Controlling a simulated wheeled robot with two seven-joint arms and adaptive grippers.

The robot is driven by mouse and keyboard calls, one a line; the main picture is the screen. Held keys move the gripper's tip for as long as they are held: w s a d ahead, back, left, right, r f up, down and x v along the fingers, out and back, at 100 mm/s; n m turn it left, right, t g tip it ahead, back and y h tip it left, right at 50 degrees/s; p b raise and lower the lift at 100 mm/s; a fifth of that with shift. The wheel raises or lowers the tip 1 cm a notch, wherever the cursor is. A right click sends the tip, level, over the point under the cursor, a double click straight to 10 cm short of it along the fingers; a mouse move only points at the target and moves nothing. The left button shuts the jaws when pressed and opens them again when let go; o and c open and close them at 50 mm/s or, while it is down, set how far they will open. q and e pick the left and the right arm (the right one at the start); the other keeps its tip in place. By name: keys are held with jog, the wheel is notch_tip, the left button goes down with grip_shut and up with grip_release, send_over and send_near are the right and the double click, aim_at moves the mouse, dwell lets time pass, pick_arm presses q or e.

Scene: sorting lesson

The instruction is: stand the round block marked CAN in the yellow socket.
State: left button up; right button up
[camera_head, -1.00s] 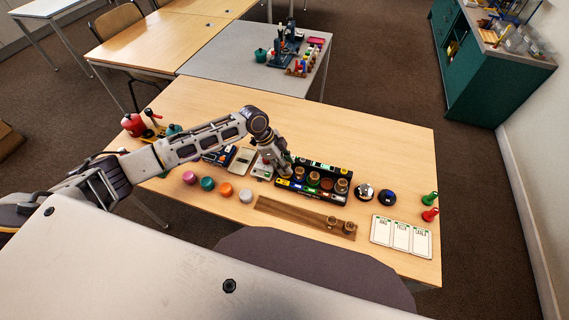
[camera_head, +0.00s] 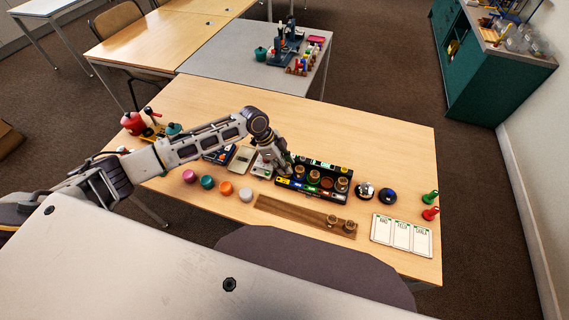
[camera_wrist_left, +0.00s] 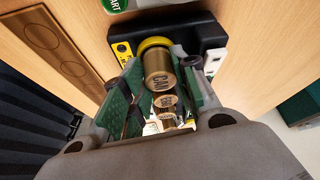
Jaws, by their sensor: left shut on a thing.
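My left gripper (camera_head: 285,172) is over the left end of the black socket rack (camera_head: 317,193). In the left wrist view its green-padded fingers are shut on the brass-coloured round block marked CAN (camera_wrist_left: 157,66), its lettered top facing the camera. The block's far end meets the yellow socket ring (camera_wrist_left: 153,42); I cannot tell whether it is seated or just above it. The gripper hides the block in the head view. Another lettered round block (camera_wrist_left: 167,101) is beside it. My right gripper is not in view.
A wooden strip (camera_head: 285,211) with two round blocks at its right end lies in front of the rack. Several coloured discs, including an orange one (camera_head: 225,189), lie to the left. White cards (camera_head: 401,236) lie to the right. The table's far side is clear.

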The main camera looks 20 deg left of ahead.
pick_arm(q)
jog(key=shift+f, duration=0.1)
jog(key=o, duration=0.5)
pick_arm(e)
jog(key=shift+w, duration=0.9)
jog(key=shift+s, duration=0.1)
